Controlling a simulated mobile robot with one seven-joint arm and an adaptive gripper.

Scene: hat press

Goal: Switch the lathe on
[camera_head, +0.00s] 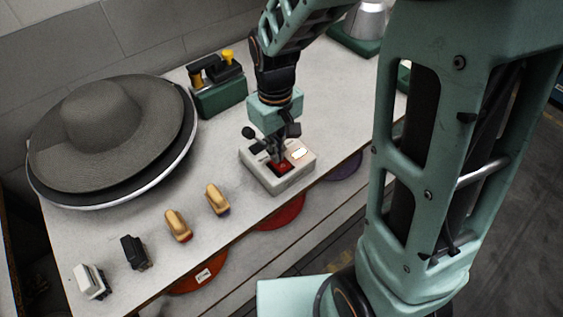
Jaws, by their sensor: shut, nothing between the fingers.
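A light grey control box (289,183) stands near the front edge of the table. A red switch area (283,167) shows on its top, with a lit pale panel (300,154) to its right. My gripper (277,158) is shut and empty, pointing down at the red area. Its fingertips are at or just above the red part; I cannot tell whether they touch. The fingers hide part of the box top. I cannot make out a lathe by name.
A wide grey hat (100,135) on a round stand fills the left. Two wooden-handled tools (178,226), a black block (134,252) and a white block (91,281) line the front edge.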

